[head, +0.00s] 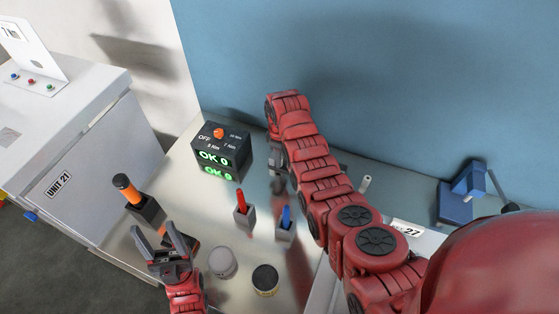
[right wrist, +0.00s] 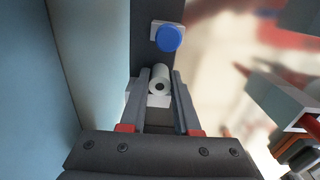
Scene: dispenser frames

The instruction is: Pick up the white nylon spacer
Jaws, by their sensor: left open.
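The white nylon spacer (right wrist: 159,75), a short white cylinder with a dark hole in its near end, shows in the right wrist view. It lies between the fingertips of my right gripper (right wrist: 160,88), close to both fingers; whether they press on it I cannot tell. A pale ledge shows just below it. In the head view my right gripper (head: 277,160) is at the back of the metal table, partly hidden by my arm, and the spacer cannot be made out there. My left gripper (head: 167,242) is open and empty over the table's front left.
A blue button (right wrist: 168,38) sits on a dark panel above the spacer. The table holds a black dial box (head: 221,151), an orange-handled tool (head: 127,189), red (head: 241,202) and blue (head: 286,217) tools in holders, and two round pieces (head: 222,262) (head: 265,280). A blue wall (head: 400,80) stands behind.

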